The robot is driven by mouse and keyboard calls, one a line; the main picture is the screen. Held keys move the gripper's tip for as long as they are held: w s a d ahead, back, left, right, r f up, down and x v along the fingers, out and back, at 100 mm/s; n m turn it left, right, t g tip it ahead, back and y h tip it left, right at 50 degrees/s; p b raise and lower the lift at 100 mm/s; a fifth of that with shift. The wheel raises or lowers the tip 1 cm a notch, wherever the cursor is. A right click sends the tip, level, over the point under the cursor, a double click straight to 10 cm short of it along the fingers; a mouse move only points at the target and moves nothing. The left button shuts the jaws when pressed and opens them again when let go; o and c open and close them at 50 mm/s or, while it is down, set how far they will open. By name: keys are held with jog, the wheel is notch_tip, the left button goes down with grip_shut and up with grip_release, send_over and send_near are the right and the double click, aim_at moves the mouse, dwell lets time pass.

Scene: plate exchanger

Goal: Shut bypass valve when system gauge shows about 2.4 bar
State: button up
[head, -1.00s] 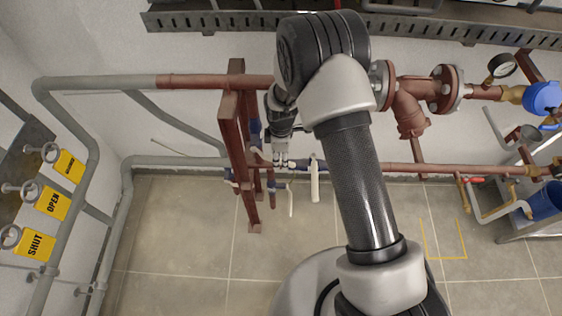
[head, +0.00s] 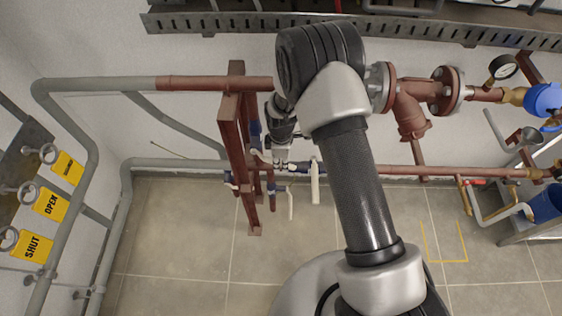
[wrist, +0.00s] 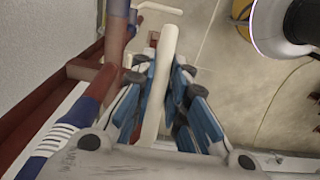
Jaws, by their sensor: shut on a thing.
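My gripper (wrist: 166,85) has blue-padded fingers on both sides of a long cream valve lever (wrist: 163,62) and is shut on it. In the head view my gripper (head: 280,158) is at the lower pipe, beside the rust-red upright frame, partly hidden by my arm. Two pale levers hang there, one (head: 291,203) left of the other (head: 315,186); I cannot tell which is held. A round gauge (head: 503,67) with a white face is at the upper right; its reading is too small to make out.
The rust-red frame (head: 234,150) stands close left of my gripper. A blue-and-white pipe part (wrist: 62,135) is close left in the wrist view. Yellow signs, including OPEN (head: 50,204) and SHUT (head: 33,247), hang at the left.

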grip_shut()
jog(key=shift+d+r+h+p, duration=0.1)
jog(key=shift+r+h+p, duration=0.55)
jog(key=shift+h+p, duration=0.05)
jog(key=shift+d+r+h+b, duration=0.15)
jog(key=shift+r+h+b, duration=0.05)
jog(key=shift+r+h, duration=0.5)
jog(key=shift+d+r+h+b, duration=0.15)
jog(key=shift+r+h, duration=0.3)
jog(key=shift+h, duration=0.35)
jog(key=o, duration=0.8)
grip_release()
jog(key=shift+r, duration=0.1)
jog(key=v, duration=0.7)
jog(key=shift+a+r, duration=0.1)
jog(key=shift+r, duration=0.05)
jog(key=shift+c, duration=0.2)
